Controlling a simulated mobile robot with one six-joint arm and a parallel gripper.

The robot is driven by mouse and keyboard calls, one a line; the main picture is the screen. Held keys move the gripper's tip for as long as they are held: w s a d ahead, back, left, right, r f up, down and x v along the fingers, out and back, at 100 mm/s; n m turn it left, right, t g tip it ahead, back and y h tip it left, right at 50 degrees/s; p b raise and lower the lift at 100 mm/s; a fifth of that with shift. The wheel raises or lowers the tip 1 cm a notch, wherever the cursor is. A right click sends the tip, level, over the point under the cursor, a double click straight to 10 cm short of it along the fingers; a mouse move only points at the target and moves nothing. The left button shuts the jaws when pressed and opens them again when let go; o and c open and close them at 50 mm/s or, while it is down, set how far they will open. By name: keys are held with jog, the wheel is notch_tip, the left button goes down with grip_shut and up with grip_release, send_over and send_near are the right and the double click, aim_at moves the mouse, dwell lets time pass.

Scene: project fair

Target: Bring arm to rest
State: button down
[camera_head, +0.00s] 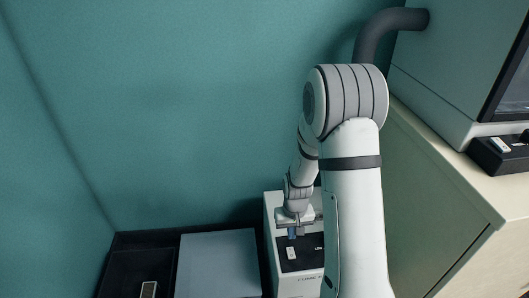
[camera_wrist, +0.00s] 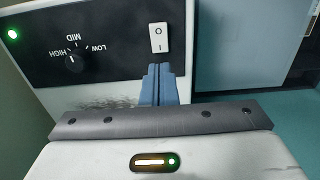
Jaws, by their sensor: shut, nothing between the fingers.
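My arm reaches down over a white box-shaped unit (camera_head: 270,215) in the head view, and my gripper (camera_head: 291,234) hangs above its black panel. In the wrist view my gripper (camera_wrist: 158,84) shows as two blue fingers pressed together with nothing between them. The fingertips lie just below a white rocker switch (camera_wrist: 158,38) marked O and I; whether they touch it I cannot tell. A black knob (camera_wrist: 74,60) with HIGH, MID and LOW marks sits on the same panel, and a green light (camera_wrist: 12,34) is lit near its edge.
A dark tray or bench with a grey-blue flat panel (camera_head: 218,265) lies left of the unit. A beige cabinet (camera_head: 440,190) stands close on the right, carrying a large grey-green machine (camera_head: 440,75) with a dark hose (camera_head: 385,30). A teal wall is behind; space above the bench is free.

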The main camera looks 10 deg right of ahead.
jog(key=s+r+t+p, duration=0.1)
jog(key=s+r+p, duration=0.3)
jog(key=r, duration=0.9)
jog(key=s+r+p, duration=0.1)
jog(key=r+p, duration=0.5)
jog(key=r, duration=0.6)
jog(key=s+r+p, duration=0.4)
jog(key=s+r, duration=0.2)
jog(key=r, duration=0.4)
jog(key=s+r+t+p, duration=0.1)
jog(key=s+r+p, duration=0.4)
jog(key=r, duration=0.5)
jog(key=shift+s+a+r+t, duration=0.15)
jog(key=shift+s+a+t, duration=0.2)
jog(key=shift+s, duration=0.5)
